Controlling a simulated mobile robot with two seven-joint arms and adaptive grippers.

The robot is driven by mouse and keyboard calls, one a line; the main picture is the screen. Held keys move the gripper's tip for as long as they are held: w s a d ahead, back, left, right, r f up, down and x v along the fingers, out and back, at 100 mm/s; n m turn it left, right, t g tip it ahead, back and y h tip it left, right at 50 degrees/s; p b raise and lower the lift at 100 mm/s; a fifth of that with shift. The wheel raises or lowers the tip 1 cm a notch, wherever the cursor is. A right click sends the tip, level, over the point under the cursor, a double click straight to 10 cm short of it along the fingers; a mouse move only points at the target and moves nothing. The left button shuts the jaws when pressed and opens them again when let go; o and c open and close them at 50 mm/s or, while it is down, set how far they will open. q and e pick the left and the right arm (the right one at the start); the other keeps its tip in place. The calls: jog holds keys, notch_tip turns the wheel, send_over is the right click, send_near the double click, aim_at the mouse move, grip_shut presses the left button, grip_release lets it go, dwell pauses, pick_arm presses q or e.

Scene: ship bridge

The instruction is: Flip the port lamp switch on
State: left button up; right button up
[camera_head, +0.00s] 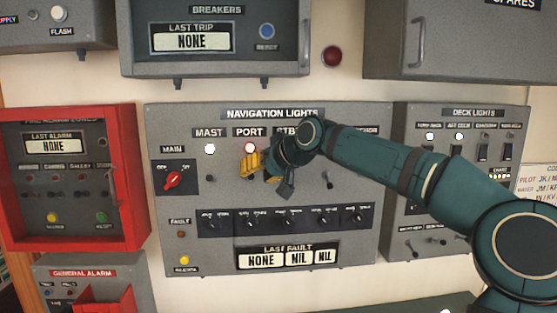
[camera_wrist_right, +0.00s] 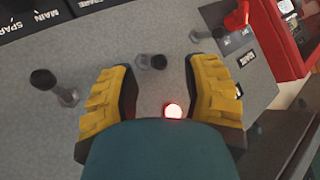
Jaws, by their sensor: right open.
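The navigation lights panel (camera_head: 160,225) is grey and faces me. Its PORT lamp (camera_head: 250,148) glows with a red rim, and it glows red in the right wrist view (camera_wrist_right: 173,110). The port toggle switch (camera_wrist_right: 157,62) is dark-tipped and stands between my right gripper's two yellow fingers, apart from both. In the head view that switch is hidden by my right gripper (camera_head: 262,172). My right gripper (camera_wrist_right: 160,95) is open and empty, close to the panel. The toggle's exact tilt is hard to tell. My left gripper is not in view.
The lit MAST lamp (camera_head: 210,149) and the red MAIN rotary switch (camera_head: 173,180) lie left of PORT. A neighbouring toggle (camera_wrist_right: 60,88) stands outside the fingers. Dark knobs (camera_head: 289,218) line the panel below. A red alarm box (camera_head: 128,180) is at left, the deck lights panel (camera_head: 400,115) at right.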

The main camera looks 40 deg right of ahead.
jog(key=v, duration=0.8)
jog(key=shift+s+r, duration=0.15)
jog(key=shift+r, duration=0.05)
jog(key=shift+a, duration=0.1)
dwell(0.6)
